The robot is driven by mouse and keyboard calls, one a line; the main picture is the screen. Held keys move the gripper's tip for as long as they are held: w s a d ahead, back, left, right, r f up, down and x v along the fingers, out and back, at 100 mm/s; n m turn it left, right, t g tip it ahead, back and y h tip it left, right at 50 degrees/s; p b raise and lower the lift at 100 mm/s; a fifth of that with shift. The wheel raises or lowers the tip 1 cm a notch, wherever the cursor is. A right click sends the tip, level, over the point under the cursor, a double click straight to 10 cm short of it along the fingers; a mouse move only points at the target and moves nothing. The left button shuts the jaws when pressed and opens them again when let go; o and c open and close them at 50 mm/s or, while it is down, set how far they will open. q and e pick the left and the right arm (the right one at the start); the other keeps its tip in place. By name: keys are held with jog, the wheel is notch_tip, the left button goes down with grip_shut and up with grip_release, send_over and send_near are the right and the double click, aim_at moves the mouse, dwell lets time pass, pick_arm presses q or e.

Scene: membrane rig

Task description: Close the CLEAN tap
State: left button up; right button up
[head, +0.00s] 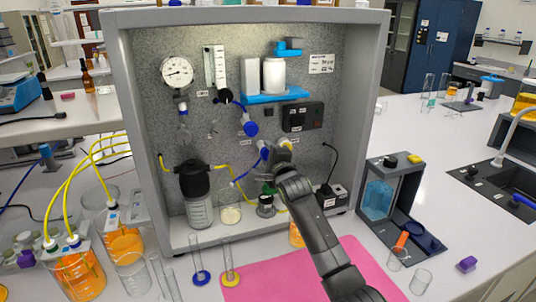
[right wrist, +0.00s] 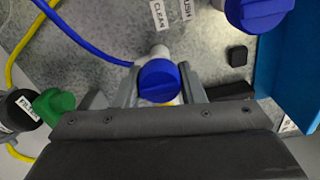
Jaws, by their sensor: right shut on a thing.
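The CLEAN tap shows in the right wrist view as a round blue knob (right wrist: 158,82) on a pale fitting, just below the white CLEAN label (right wrist: 158,15). My right gripper (right wrist: 158,90) has one finger on each side of this knob and is shut on it. In the head view my right gripper (head: 281,163) reaches up to the grey panel and hides most of the tap. Whether the tap's passage is open or closed cannot be told. My left gripper is not in view.
Another blue tap (right wrist: 260,10) is close by at upper right in the wrist view, and a green knob (right wrist: 53,106) is at left. A blue tube (right wrist: 92,40) runs to the CLEAN tap. Tall tubes, a pink mat (head: 300,275) and a grey stand (head: 366,185) are around the arm.

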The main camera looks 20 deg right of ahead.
jog(key=o, duration=1)
jog(key=s+b, duration=0.3)
jog(key=s, duration=1.4)
jog(key=shift+s+d, duration=0.2)
jog(key=shift+d, duration=0.1)
jog(key=shift+f, duration=0.1)
